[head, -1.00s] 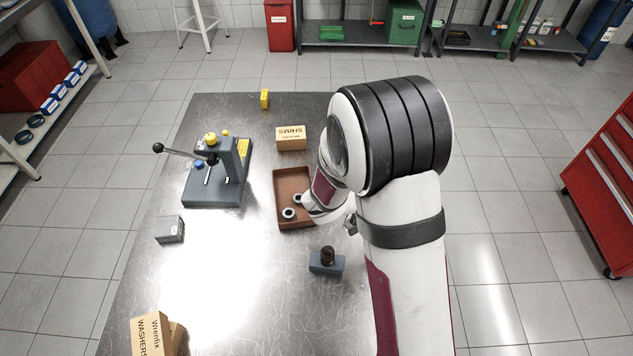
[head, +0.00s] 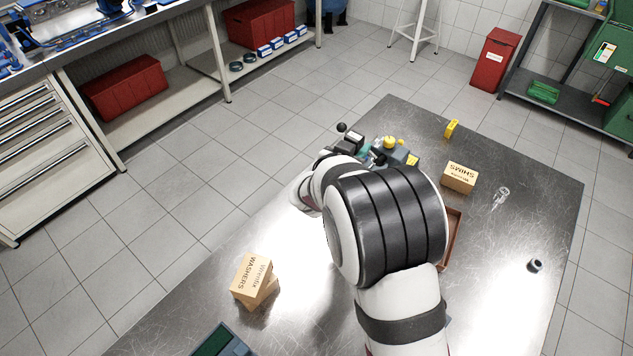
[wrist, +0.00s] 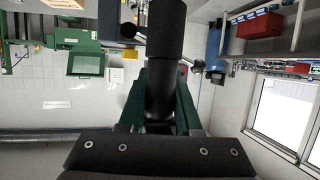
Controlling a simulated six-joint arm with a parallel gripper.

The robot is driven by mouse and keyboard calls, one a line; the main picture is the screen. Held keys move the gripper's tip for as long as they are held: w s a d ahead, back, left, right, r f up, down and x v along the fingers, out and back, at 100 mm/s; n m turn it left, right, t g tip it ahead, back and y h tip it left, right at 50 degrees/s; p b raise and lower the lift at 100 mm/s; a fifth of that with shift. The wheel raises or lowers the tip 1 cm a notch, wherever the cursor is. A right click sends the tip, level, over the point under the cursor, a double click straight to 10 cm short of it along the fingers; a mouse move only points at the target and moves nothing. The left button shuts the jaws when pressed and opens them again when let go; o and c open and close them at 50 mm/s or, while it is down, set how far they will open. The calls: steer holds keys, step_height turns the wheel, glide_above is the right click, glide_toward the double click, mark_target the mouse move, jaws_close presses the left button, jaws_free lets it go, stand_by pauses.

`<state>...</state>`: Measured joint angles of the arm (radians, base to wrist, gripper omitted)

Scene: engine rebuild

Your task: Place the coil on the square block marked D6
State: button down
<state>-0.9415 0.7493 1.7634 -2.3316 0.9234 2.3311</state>
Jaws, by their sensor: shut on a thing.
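In the wrist view my gripper (wrist: 160,78) is shut on a dark, smooth cylinder, which I take to be the coil (wrist: 165,45). It stands out beyond the dark green fingers. In the head view my own arm covers most of the gripper, beside the lever press (head: 395,152) on the far left part of the table. I cannot make out the coil there. I see no readable D6 marking. The grey block seen earlier left of the press is not visible now, and my arm covers that part of the table.
The press's black lever knob (head: 341,127) stands close to my wrist. A shims box (head: 459,177), a clear object (head: 500,198), a brown tray (head: 455,240) and a small dark ring-like part (head: 535,265) are to the right. Washers boxes (head: 252,275) stand in front; bare table lies around them.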

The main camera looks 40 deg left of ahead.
steer(key=s+a+f, duration=0.2)
steer(key=a+f, duration=0.6)
steer(key=f, duration=0.1)
steer(key=shift+s+a+f, duration=0.2)
steer(key=shift+s+f, duration=0.05)
steer(key=shift+f, duration=0.1)
steer(key=c, duration=0.6)
jaws_free()
